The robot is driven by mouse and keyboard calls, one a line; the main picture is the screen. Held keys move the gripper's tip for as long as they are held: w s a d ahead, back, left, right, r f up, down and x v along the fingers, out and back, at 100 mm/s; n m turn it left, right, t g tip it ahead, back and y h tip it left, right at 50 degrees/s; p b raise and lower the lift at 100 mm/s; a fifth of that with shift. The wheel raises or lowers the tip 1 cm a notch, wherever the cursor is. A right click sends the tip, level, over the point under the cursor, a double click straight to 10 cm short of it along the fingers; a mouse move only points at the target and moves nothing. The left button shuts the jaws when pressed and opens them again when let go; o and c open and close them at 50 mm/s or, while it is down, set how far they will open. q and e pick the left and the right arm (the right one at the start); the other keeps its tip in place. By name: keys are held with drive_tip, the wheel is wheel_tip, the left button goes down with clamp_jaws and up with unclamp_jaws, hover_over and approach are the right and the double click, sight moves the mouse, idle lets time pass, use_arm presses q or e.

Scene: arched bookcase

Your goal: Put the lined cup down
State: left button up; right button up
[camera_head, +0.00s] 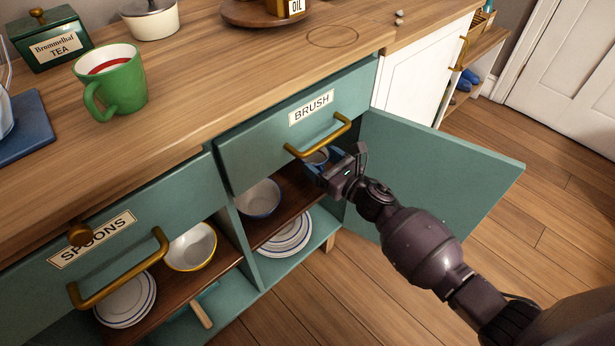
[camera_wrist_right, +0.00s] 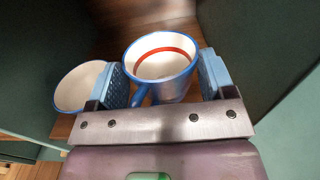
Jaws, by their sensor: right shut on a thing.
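My right gripper (camera_head: 338,172) reaches into the open cupboard under the BRUSH drawer. It is shut on the lined cup (camera_wrist_right: 164,62), which is white inside with a red band and has a blue rim and handle. In the right wrist view the cup sits upright between the two pads of the right gripper (camera_wrist_right: 166,80). In the head view only a part of the lined cup (camera_head: 317,157) shows; drawer and gripper hide the rest. I cannot tell whether its base touches the wooden shelf (camera_head: 290,186). My left gripper is out of view.
A bowl (camera_head: 258,198) stands on the shelf left of the cup, with plates (camera_head: 285,236) below. The open cupboard door (camera_head: 440,175) stands to the right of my gripper. The BRUSH drawer handle (camera_head: 318,137) juts out above. A green cup (camera_head: 112,82) stands on the counter.

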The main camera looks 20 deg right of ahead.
wheel_tip(320, 180, down, 2)
drive_tip(key=shift+f+b, duration=0.1)
drive_tip(key=shift+b, duration=0.2)
wheel_tip(320, 180, down, 3)
drive_tip(key=shift+s+r+b, duration=0.1)
drive_tip(key=shift+b, duration=0.6)
drive_tip(key=shift+f, duration=0.4)
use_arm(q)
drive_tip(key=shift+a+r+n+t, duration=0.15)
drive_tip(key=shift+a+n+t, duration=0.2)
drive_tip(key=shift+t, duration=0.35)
use_arm(e)
drive_tip(key=shift+r, duration=0.1)
drive_tip(key=shift+r, duration=0.1)
drive_tip(key=shift+f, duration=0.25)
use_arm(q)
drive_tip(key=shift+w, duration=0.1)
use_arm(e)
drive_tip(key=o, duration=1)
drive_tip(key=shift+c, duration=0.2)
